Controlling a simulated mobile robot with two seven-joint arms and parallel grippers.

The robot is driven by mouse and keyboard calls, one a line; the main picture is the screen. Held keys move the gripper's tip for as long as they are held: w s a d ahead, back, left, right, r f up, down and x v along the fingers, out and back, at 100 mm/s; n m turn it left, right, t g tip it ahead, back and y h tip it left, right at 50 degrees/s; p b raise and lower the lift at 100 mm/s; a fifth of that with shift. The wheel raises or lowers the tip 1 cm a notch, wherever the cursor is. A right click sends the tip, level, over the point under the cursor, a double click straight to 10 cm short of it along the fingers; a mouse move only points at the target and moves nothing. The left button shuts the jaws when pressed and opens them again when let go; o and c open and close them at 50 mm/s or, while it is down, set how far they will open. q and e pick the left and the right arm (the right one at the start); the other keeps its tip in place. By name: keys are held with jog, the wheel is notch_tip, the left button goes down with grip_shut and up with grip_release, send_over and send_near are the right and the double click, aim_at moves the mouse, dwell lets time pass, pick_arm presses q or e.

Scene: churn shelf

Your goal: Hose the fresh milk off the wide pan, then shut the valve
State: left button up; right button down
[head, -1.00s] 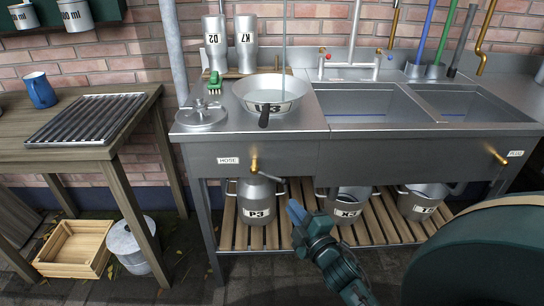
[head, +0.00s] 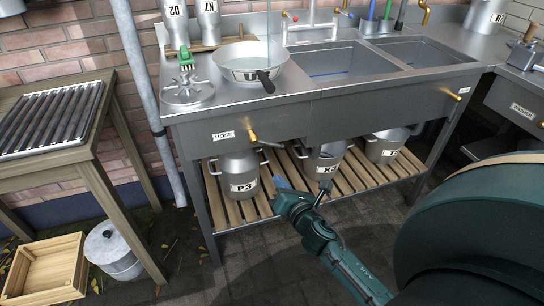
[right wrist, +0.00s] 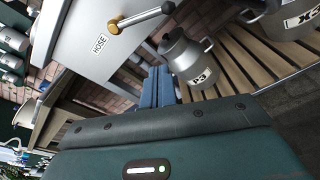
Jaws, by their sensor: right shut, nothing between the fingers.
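The wide pan (head: 245,71) stands on the steel counter, its dark handle toward the front. A thin pale vertical streak (head: 268,25) comes down to it; I cannot tell whether it is hose or water. Its inside looks pale grey, and I cannot make out milk. The brass valve (head: 252,135) beside the HOSE label has its grey lever pointing right; it also shows in the right wrist view (right wrist: 114,27). My right gripper (head: 279,182) is shut and empty, below and right of the valve, apart from it. In the right wrist view its blue fingers (right wrist: 155,85) point toward the counter front. My left gripper is out of view.
The P3 can (head: 239,174) stands on the slatted lower shelf (head: 292,180), beside the X-can (head: 322,160) and another can. A second brass valve (head: 453,96) is at the right. A wooden table (head: 85,150) and a crate (head: 47,268) are at the left.

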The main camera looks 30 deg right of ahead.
jog(key=w+d+f+b, duration=0.1)
jog(key=w+d+b, duration=0.1)
jog(key=w, duration=0.8)
pick_arm(q)
jog(key=p, duration=0.2)
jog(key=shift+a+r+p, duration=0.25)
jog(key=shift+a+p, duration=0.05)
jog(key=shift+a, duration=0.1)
pick_arm(e)
jog(key=r, duration=0.1)
jog(key=s+d+r, duration=0.1)
jog(key=r, duration=0.1)
jog(key=shift+s+d+r+n+h, duration=0.1)
jog(key=shift+s+d+n+h, duration=0.05)
jog(key=shift+s+n+h, duration=0.15)
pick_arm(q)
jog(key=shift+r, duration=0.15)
pick_arm(e)
jog(key=shift+r, duration=0.1)
pick_arm(q)
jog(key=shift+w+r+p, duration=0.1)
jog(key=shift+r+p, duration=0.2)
jog(key=shift+p, duration=0.05)
pick_arm(e)
jog(key=shift+d+r+n, duration=0.1)
jog(key=shift+d+n, duration=0.05)
jog(key=shift+n, duration=0.25)
